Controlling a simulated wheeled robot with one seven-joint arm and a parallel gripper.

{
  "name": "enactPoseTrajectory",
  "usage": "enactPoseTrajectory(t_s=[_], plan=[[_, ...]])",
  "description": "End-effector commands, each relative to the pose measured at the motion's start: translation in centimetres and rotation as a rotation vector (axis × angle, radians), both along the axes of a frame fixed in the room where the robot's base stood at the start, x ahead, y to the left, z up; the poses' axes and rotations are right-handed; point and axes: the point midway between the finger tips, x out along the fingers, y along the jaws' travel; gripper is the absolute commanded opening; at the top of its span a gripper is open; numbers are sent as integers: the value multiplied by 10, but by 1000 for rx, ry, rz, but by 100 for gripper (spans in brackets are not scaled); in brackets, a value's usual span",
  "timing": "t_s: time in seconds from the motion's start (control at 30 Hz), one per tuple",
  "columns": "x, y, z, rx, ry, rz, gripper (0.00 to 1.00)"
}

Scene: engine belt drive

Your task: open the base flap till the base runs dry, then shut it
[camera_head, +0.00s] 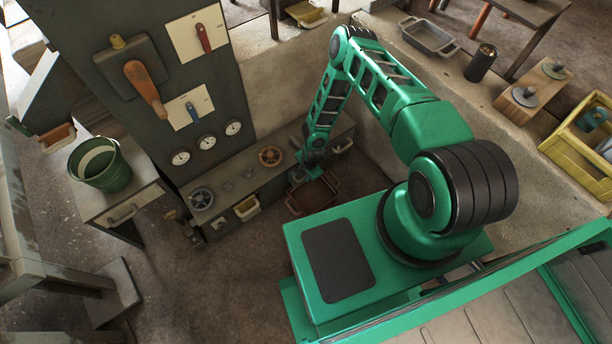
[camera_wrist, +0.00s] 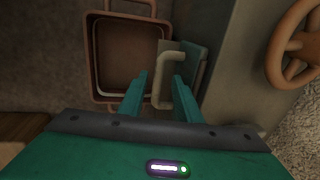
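In the wrist view, a flap (camera_wrist: 196,66), a teal plate with a pale bent handle (camera_wrist: 161,84), is on the side of the grey base. My gripper (camera_wrist: 160,92) is open, with its two teal fingers apart and the handle showing between them; I cannot tell whether either finger touches it. A reddish-brown tray (camera_wrist: 128,17) with end handles lies on the floor beside the flap; its inside looks brown and bare. In the head view, my gripper (camera_head: 309,165) is low at the base (camera_head: 222,219), above the tray (camera_head: 331,183), and hides the flap.
A brown handwheel (camera_wrist: 284,48) is right of the flap. The panel above has levers and gauges. A green bucket (camera_head: 100,166) stands on a cabinet at left. A stone ledge bounds the right.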

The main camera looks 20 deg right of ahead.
Motion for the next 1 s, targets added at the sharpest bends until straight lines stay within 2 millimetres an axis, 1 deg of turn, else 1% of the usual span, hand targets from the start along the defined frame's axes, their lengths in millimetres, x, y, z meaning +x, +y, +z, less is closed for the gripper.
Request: enactPoseTrajectory(t_s=[0.03, 0.2, 0.47, 0.5, 0.57, 0.6, 0.63, 0.73, 0.77, 0.83, 1.0], plan=[[0, 0, -6, 0, 1, 0, 31], [2, 1, -15, -1, 1, 2, 31], [3, 1, -16, 0, 1, 1, 31], [3, 1, -16, 0, 1, 1, 29], [3, 1, -16, 0, 1, 1, 14], [3, 1, -16, 0, 1, 1, 5], [3, 1, -16, 0, 1, 1, 0], [3, 1, -16, 0, 0, 1, 0], [4, -9, -15, -2, -1, -1, 0], [4, -5, -15, -2, -1, -1, 0], [5, -9, -13, -11, 21, -11, 0]])
